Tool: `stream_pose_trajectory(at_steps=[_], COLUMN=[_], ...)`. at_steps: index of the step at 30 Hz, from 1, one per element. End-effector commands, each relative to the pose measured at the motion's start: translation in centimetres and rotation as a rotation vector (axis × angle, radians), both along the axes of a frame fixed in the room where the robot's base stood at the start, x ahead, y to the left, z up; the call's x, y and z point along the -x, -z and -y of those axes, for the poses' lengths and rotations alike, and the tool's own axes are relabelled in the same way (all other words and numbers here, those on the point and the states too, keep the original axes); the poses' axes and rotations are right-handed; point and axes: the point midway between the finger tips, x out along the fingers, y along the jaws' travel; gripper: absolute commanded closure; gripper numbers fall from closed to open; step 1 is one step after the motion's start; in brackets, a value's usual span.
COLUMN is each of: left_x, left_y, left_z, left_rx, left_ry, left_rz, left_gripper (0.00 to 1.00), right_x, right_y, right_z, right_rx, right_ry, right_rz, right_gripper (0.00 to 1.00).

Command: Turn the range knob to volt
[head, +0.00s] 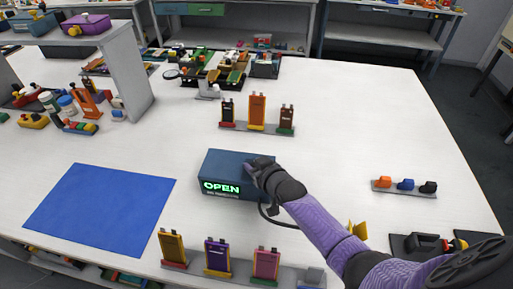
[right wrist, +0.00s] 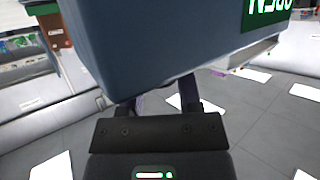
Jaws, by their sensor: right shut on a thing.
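The meter is a blue-grey box (head: 222,163) in the middle of the white table. Its green display (head: 220,187) reads OPEN. My right gripper (head: 257,166) is at the right end of the box and is shut on the range knob, which the gripper hides. In the right wrist view the box (right wrist: 165,35) fills the top of the picture, with part of the green display at upper right. The gripper fingers (right wrist: 166,98) run up behind its lower edge, so their tips and the knob's pointing direction are hidden. My left gripper is not in view.
A blue mat (head: 100,210) lies to the left. A rack of upright pouch cells (head: 257,112) stands behind the meter, and another (head: 217,257) stands in front. A small holder with coloured pieces (head: 404,187) is at right. A dark cable hangs beside my gripper.

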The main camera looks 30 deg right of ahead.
Motion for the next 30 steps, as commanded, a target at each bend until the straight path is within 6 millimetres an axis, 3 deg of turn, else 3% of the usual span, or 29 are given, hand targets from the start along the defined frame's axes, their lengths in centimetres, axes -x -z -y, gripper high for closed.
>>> stream_pose_trajectory(at_steps=[1, 6, 18, 30], left_x=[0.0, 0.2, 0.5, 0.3], left_y=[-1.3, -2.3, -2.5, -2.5], left_z=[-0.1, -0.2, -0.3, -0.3], left_rx=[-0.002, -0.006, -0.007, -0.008], left_ry=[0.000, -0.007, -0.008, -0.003], left_rz=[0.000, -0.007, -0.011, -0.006], left_gripper=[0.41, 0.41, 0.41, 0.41], right_x=[0.0, -0.1, -0.1, -0.2], right_y=[-0.7, -0.3, 0.1, -0.1], right_z=[-0.3, -0.3, -0.2, 0.0], right_rx=[-0.011, -0.008, -0.001, 0.003], right_ry=[0.039, 0.163, 0.337, 0.365], right_rz=[0.002, 0.002, 0.003, 0.007], right_gripper=[1.00, 1.00, 1.00, 1.00])
